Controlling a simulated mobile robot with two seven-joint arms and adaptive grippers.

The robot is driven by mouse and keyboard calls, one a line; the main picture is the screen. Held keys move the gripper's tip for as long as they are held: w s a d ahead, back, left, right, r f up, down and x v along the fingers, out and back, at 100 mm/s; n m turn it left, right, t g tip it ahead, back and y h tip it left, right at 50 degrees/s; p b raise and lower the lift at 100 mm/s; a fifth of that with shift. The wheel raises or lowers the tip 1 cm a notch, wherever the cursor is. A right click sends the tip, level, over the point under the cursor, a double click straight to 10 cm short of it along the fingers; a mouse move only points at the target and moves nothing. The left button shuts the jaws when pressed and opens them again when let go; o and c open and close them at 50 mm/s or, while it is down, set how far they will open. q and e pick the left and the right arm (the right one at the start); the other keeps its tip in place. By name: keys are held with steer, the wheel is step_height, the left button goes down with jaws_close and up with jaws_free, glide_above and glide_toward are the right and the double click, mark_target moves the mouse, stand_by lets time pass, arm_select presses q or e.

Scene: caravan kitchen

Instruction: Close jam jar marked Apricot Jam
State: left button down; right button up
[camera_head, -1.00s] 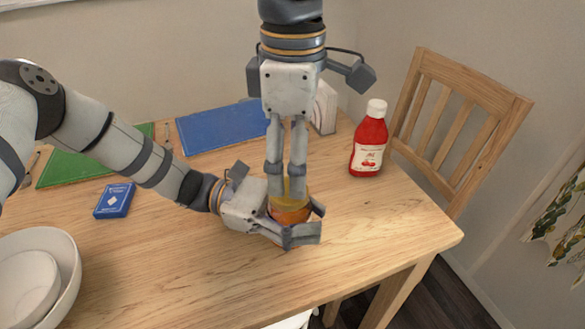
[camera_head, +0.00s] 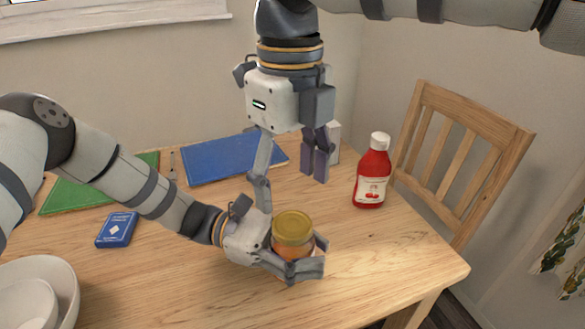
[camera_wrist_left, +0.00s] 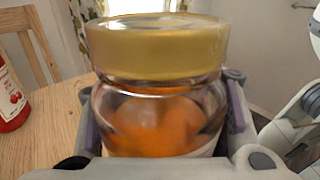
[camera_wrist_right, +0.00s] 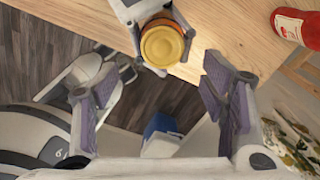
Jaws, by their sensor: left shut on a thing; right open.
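The jam jar (camera_head: 294,243) stands on the table with orange content and a gold lid (camera_head: 293,227) on its top. Its marking cannot be read. In the left wrist view the lid (camera_wrist_left: 157,47) sits level on the glass jar (camera_wrist_left: 160,120). My left gripper (camera_head: 305,262) is shut around the jar's body from the left. My right gripper (camera_head: 288,187) is open and empty above and behind the jar, apart from the lid. In the right wrist view the lid (camera_wrist_right: 161,44) shows beyond the open fingers (camera_wrist_right: 160,95).
A red ketchup bottle (camera_head: 373,172) stands right of the jar. Blue (camera_head: 218,157) and green (camera_head: 85,193) boards lie at the back. A blue card box (camera_head: 117,229) and white bowls (camera_head: 40,290) are at left. A wooden chair (camera_head: 455,150) stands behind the right edge.

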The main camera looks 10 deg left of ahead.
mark_target(292, 223)
steer(key=n, duration=0.3)
steer(key=shift+r, duration=0.2)
steer(key=n, duration=0.5)
steer(key=shift+w+d+r, duration=0.1)
steer(key=shift+r, duration=0.15)
step_height(292, 223, down, 8)
steer(key=shift+f, duration=0.1)
steer(key=c, duration=1.2)
